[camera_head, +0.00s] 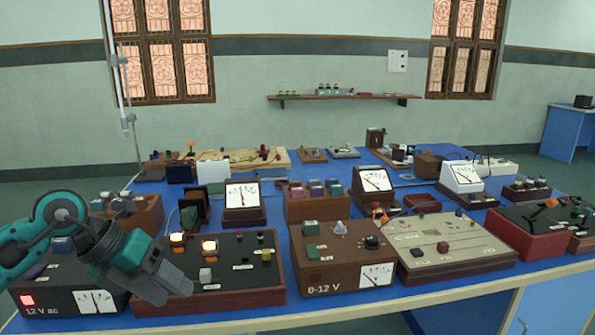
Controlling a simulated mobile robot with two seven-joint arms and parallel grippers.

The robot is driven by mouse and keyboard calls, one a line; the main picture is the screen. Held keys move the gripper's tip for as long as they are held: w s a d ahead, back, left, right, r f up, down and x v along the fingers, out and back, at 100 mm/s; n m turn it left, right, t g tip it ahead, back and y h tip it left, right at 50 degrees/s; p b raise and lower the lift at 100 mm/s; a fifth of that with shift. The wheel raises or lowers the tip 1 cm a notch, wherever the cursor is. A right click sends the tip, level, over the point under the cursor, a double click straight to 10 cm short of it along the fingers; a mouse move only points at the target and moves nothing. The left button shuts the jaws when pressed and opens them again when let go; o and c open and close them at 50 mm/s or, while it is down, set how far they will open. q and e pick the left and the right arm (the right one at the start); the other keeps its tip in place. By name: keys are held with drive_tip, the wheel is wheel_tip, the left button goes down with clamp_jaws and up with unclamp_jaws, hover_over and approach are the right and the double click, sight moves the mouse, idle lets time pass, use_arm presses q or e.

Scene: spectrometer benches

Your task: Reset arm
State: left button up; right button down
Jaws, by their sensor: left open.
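My left gripper (165,281) comes in from the left on a teal and dark grey arm. It is open, with nothing visible between its fingers. It is in front of the lower left part of a dark panel box (240,280) with two lit lamps, and hides part of it. I cannot tell whether the fingers touch the box. My right gripper is not in view.
A blue bench (415,295) is crowded with instruments. A 12 V ac supply (65,296) is partly behind my left arm. A 0-12 V supply (335,262), a beige panel box (455,245) and a red-sided box (535,235) line the front. Little bench surface is free.

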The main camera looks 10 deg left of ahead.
use_arm(q)
drive_tip(key=s+d+r+n+t+h+p, duration=0.2)
drive_tip(key=d+n+t+h, duration=0.35)
drive_tip(key=d+h, duration=0.7)
wheel_tip(320, 180, down, 8)
drive_tip(key=a+n+t+y+p, duration=0.15)
drive_tip(key=n+t+y, duration=0.75)
drive_tip(key=n, duration=0.9)
drive_tip(key=s+f+n+g+y, duration=0.3)
drive_tip(key=s+f, duration=0.3)
drive_tip(key=f, duration=0.2)
drive_tip(key=s+a+f+n+g+y, duration=0.1)
drive_tip(key=s+f+n+g+y, duration=0.3)
drive_tip(key=f, duration=0.5)
drive_tip(key=shift+s+a+n+p, duration=0.15)
drive_tip(key=shift+s+n+p, duration=0.3)
drive_tip(key=shift+s+n, duration=0.55)
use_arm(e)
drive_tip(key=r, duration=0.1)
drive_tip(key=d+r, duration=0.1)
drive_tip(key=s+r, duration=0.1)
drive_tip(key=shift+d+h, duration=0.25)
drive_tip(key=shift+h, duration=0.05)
use_arm(q)
drive_tip(key=shift+w+r, duration=0.1)
drive_tip(key=shift+w, duration=0.1)
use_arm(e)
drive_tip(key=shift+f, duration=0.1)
